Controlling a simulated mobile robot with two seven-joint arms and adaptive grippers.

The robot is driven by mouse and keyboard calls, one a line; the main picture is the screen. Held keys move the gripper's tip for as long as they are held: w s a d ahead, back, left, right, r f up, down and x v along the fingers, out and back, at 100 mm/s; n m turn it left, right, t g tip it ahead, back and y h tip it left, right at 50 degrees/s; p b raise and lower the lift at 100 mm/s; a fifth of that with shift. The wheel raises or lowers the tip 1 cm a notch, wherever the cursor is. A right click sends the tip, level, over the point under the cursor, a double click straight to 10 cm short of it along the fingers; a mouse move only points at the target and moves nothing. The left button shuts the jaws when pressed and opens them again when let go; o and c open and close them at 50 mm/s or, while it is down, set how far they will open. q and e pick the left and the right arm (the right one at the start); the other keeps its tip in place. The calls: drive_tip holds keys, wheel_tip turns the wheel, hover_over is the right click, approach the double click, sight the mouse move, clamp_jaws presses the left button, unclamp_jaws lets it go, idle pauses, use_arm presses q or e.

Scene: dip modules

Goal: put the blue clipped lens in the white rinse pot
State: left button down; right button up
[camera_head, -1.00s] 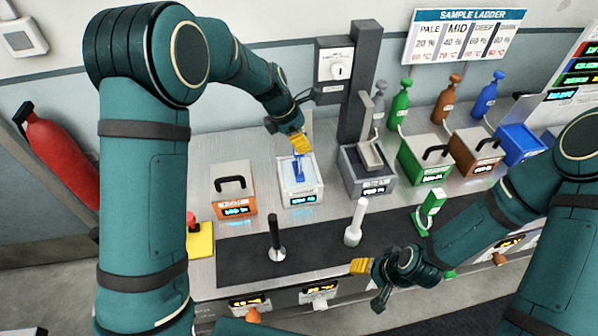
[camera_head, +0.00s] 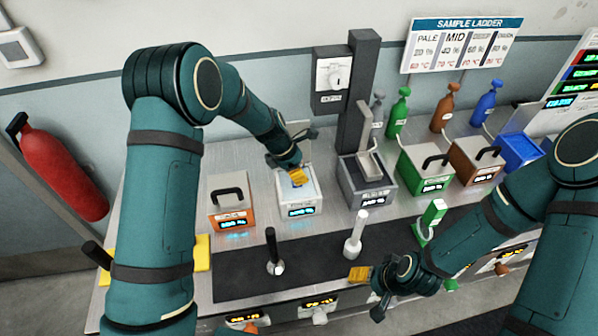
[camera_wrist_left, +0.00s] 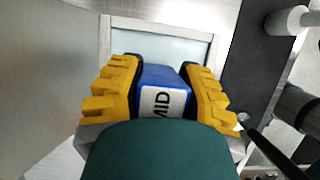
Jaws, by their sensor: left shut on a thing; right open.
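The white rinse pot (camera_head: 299,208) stands on the bench with its top open and a lit display on its front. My left gripper (camera_head: 297,177) is low over the pot's opening. In the left wrist view its yellow fingers are shut on both sides of a blue block marked MID (camera_wrist_left: 163,88), the top of the blue clipped lens. The lens's lower part is hidden in both views, so I cannot tell how deep it sits in the pot. My right gripper (camera_head: 366,287) is open and empty over the bench's front edge.
An orange-fronted pot (camera_head: 232,210) with a closed handled lid stands left of the white pot. A grey pot (camera_head: 366,190) with a tall post stands right of it. A black-handled tool (camera_head: 273,250) and a white-handled one (camera_head: 356,233) stand upright on the dark mat (camera_head: 315,262).

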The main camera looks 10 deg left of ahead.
use_arm(q)
drive_tip(key=shift+f, duration=0.1)
drive_tip(key=c, duration=0.7)
unclamp_jaws()
drive_tip(key=shift+f, duration=0.1)
drive_tip(key=shift+a+r, duration=0.1)
drive_tip(key=shift+r, duration=0.45)
drive_tip(key=v, duration=1.1)
drive_tip(key=shift+r+p, duration=0.15)
drive_tip(key=shift+p, duration=0.25)
